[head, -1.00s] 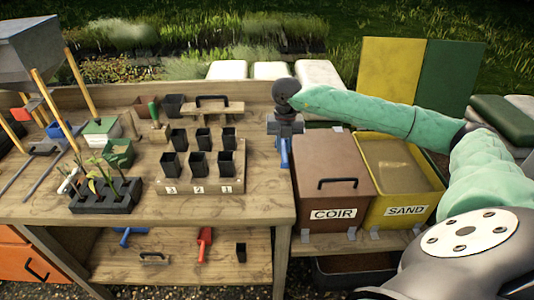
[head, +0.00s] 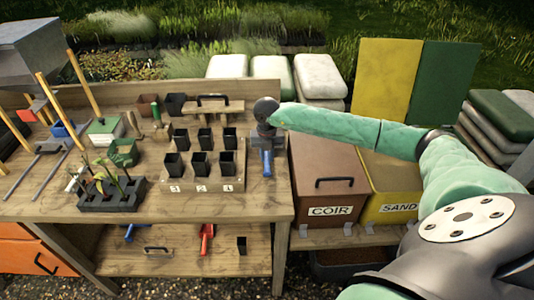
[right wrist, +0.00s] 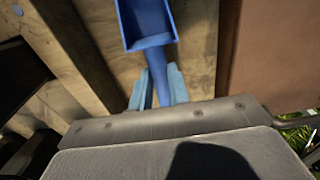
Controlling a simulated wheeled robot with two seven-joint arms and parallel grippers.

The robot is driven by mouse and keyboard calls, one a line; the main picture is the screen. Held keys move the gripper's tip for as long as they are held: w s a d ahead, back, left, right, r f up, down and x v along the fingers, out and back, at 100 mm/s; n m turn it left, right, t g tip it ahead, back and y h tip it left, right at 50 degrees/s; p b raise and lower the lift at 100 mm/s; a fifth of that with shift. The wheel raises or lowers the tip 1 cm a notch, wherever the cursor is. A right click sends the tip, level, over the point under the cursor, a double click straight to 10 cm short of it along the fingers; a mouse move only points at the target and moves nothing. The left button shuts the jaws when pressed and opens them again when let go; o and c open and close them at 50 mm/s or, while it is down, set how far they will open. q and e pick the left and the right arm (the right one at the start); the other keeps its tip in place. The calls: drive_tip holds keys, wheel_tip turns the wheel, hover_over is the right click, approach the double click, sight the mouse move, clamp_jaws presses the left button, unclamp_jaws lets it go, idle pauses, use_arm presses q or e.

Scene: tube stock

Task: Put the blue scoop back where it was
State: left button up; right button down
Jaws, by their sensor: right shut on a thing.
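My right gripper (head: 267,172) is above the right end of the bench top, to the right of the black pots, pointing down. In the right wrist view its light-blue fingers (right wrist: 161,88) are shut on the handle of the blue scoop (right wrist: 147,25). The scoop's pan extends past the fingers toward the top of that view. In the head view the scoop is hard to tell from the fingers. A blue item (head: 133,232) lies on the lower shelf, partly hidden by the bench edge. My left gripper is not in view.
The coir bin (head: 328,170) and sand bin (head: 385,175) stand right of the bench (head: 230,205). A numbered stand (head: 200,188) of black pots is left of the gripper. A red tool (head: 207,240) and a small black pot (head: 242,245) are on the lower shelf.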

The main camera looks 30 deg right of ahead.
sight(267, 157)
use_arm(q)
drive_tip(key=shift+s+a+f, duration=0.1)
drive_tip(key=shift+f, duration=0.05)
use_arm(e)
drive_tip(key=shift+f, duration=0.15)
drive_tip(key=shift+f, duration=0.1)
drive_tip(key=c, duration=1.3)
unclamp_jaws()
drive_tip(key=shift+c, duration=0.2)
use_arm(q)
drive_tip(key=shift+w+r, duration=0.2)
